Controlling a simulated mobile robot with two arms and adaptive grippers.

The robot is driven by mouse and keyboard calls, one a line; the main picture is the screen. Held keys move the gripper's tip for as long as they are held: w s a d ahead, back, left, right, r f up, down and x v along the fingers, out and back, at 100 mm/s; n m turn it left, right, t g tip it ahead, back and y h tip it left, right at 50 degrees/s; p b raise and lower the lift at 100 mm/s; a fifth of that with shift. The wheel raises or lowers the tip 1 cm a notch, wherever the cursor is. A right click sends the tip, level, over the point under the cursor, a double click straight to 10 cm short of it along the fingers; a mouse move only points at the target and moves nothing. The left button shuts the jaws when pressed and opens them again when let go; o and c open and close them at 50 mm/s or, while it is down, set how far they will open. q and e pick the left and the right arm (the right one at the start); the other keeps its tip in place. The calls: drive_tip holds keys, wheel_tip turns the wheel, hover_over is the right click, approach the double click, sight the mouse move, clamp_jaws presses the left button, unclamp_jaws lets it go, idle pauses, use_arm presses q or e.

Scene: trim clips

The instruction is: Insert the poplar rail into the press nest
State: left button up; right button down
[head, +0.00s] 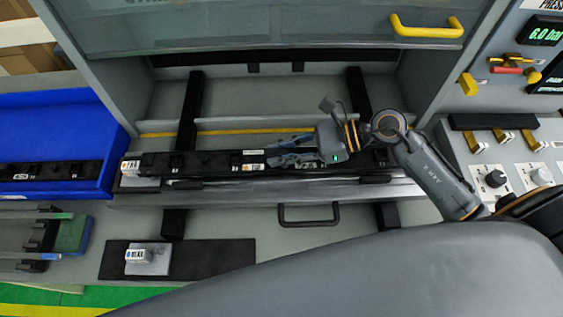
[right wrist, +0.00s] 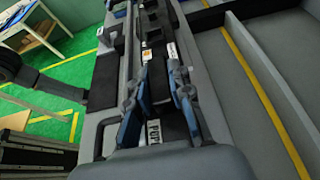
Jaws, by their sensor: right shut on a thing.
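The poplar rail (head: 215,162) is a long black bar with small clips and white labels. It lies level along the front of the press opening in the head view, and it runs away from me in the right wrist view (right wrist: 157,75). My right gripper (head: 285,152) is shut on the rail, right of its middle; in the right wrist view its two fingers (right wrist: 155,100) flank the rail. The press nest (head: 230,112) appears as the grey bed with a yellow line behind the rail. I cannot tell whether the rail touches the ledge below it. My left gripper is not in view.
A blue bin (head: 55,125) with another black rail stands at the left. A black mat (head: 210,258) with a small grey block (head: 148,262) lies at the front. A drawer-like handle (head: 308,220) sits below the rail. A control panel (head: 510,160) is at the right.

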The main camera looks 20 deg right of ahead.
wheel_tip(320, 180, down, 3)
drive_tip(key=shift+b, duration=0.45)
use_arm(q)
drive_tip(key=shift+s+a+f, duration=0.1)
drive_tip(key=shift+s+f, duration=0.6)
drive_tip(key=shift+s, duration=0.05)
use_arm(e)
drive_tip(key=shift+f, duration=0.1)
drive_tip(key=c, duration=1.2)
unclamp_jaws()
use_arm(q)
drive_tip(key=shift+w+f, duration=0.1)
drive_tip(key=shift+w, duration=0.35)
